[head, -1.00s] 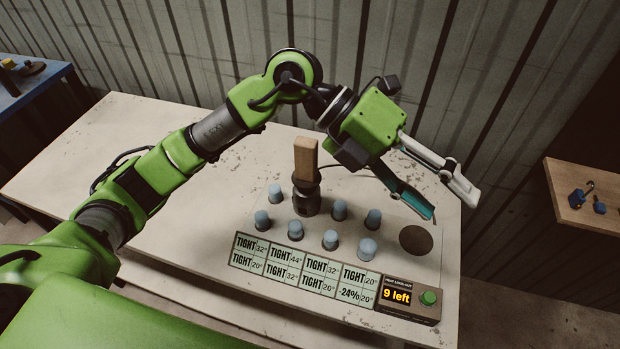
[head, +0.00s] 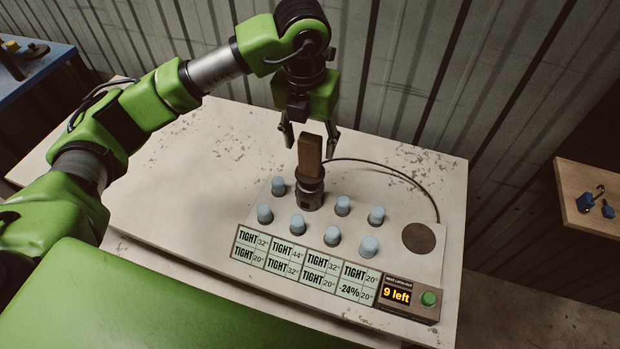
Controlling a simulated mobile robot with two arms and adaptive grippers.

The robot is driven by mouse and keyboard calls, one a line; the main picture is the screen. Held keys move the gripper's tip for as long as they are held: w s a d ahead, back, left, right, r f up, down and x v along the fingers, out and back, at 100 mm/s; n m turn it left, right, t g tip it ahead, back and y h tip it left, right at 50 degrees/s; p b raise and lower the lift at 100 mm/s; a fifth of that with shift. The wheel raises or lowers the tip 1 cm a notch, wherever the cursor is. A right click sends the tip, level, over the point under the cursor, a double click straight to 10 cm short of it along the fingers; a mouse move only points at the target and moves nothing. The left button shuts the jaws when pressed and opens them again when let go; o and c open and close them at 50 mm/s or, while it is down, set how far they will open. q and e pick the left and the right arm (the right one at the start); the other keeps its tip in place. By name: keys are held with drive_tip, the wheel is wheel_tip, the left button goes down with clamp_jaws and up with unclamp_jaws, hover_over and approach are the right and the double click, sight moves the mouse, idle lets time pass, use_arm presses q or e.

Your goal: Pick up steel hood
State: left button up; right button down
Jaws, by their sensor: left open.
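The steel hood (head: 309,193), seemingly the dark metal cylinder with an upright wooden handle (head: 310,153), stands on the pale panel at the back of the peg rows. My left gripper (head: 309,138) is open and points down at the handle, one finger on each side of its top in the picture. Its fingers seem apart from the wood; how far they are from it in depth is hard to tell. The hood's underside is hidden. My right gripper is out of view.
Several blue-capped pegs (head: 370,246) stand close around the hood's front and sides. A label board (head: 300,264) and a box reading "9 left" with a green button (head: 429,298) lie in front. A cable (head: 400,174) curves behind; a dark disc (head: 418,238) is at right.

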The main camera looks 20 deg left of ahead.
sight(311, 159)
use_arm(q)
drive_tip(key=shift+f, duration=0.6)
drive_tip(key=shift+f+p, duration=0.35)
drive_tip(key=shift+p, duration=0.1)
drive_tip(key=f+p, duration=0.1)
drive_tip(key=f, duration=0.2)
drive_tip(key=shift+w+f+p, duration=0.2)
drive_tip(key=shift+f+p, duration=0.15)
drive_tip(key=shift+f, duration=0.4)
drive_tip(key=shift+w+r, duration=0.1)
clamp_jaws()
